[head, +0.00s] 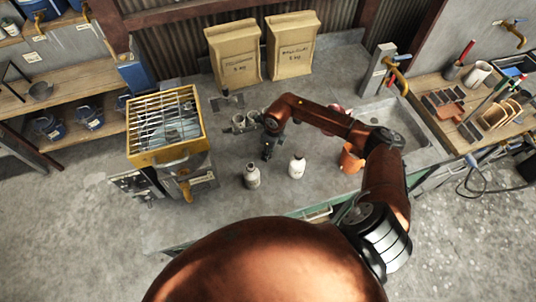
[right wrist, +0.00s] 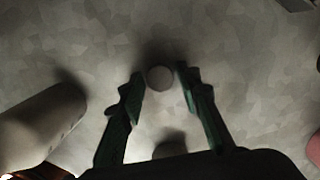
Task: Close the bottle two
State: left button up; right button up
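Two small bottles stand upright on the grey worktop in the head view: a grey one (head: 251,178) and a white one (head: 297,169). I cannot tell which is bottle two or whether either is capped. My right gripper (head: 268,153) points down at the worktop just behind them. In the right wrist view its dark green fingers (right wrist: 160,76) are apart, on either side of a small round grey disc (right wrist: 160,78), perhaps a cap. Whether both fingers touch it is unclear. A pale bottle (right wrist: 45,122) shows at the left there. My left gripper is not in view.
Metal cups (head: 238,124) stand behind my right gripper. A yellow wire-topped unit (head: 163,155) is on the left, an orange container (head: 351,160) on the right. Two paper sacks (head: 234,56) stand at the back. A sink (head: 385,115) lies at the right.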

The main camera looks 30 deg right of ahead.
jog(key=c, duration=0.4)
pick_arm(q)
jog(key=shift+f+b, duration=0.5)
pick_arm(e)
notch_tip(320, 180, up, 10)
jog(key=shift+r, duration=0.1)
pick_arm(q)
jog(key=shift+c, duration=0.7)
